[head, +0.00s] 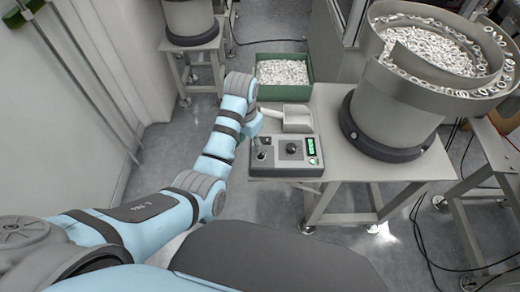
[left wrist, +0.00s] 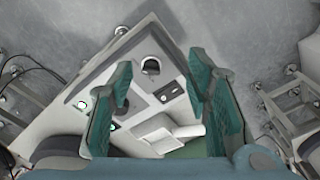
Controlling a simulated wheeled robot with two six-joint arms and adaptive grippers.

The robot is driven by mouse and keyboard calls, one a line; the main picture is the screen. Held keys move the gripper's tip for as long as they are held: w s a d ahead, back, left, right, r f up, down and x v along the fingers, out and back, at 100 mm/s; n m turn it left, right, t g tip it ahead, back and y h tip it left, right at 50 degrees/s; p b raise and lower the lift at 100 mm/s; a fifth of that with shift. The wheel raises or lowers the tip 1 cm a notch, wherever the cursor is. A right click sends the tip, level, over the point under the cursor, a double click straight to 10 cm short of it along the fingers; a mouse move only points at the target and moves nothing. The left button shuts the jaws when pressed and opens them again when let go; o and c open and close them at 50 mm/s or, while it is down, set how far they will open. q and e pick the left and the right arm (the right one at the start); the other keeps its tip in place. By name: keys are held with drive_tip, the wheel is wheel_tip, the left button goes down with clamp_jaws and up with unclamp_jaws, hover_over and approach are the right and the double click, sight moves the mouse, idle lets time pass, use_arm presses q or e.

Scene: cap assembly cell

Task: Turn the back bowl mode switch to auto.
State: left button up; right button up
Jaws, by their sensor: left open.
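The grey control box (head: 285,170) of the back bowl stands at the left front of the bench, with a dark round knob (head: 291,147), a lit green display (head: 311,146) and a small dark upright control (head: 261,155) on its left side. My left gripper (left wrist: 160,72) is open and empty above the box. In the left wrist view, a round dark control (left wrist: 152,65) and a small dark plate (left wrist: 168,92) show between the fingers. I cannot tell which control is the mode switch or read its setting. My right gripper is not in view.
A pale scoop (head: 297,118) lies behind the box. A green crate (head: 284,92) of small white parts is farther back. The big bowl feeder (head: 390,118) stands to the right on the bench (head: 350,168). The bench top between box and feeder is clear.

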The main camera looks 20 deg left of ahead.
use_arm(q)
wheel_tip(320, 180, up, 6)
drive_tip(key=m, duration=0.1)
hover_over(261, 155)
drive_tip(key=shift+m+g, duration=0.3)
drive_tip(key=f+b, duration=0.1)
drive_tip(key=f, duration=0.3)
drive_tip(key=f+b, duration=0.2)
drive_tip(key=f, duration=0.3)
drive_tip(key=f+b, duration=0.1)
drive_tip(key=f, duration=0.4)
drive_tip(key=shift+w+a+f, duration=0.1)
drive_tip(key=shift+w+a, duration=0.05)
drive_tip(key=shift+w, duration=0.2)
clamp_jaws()
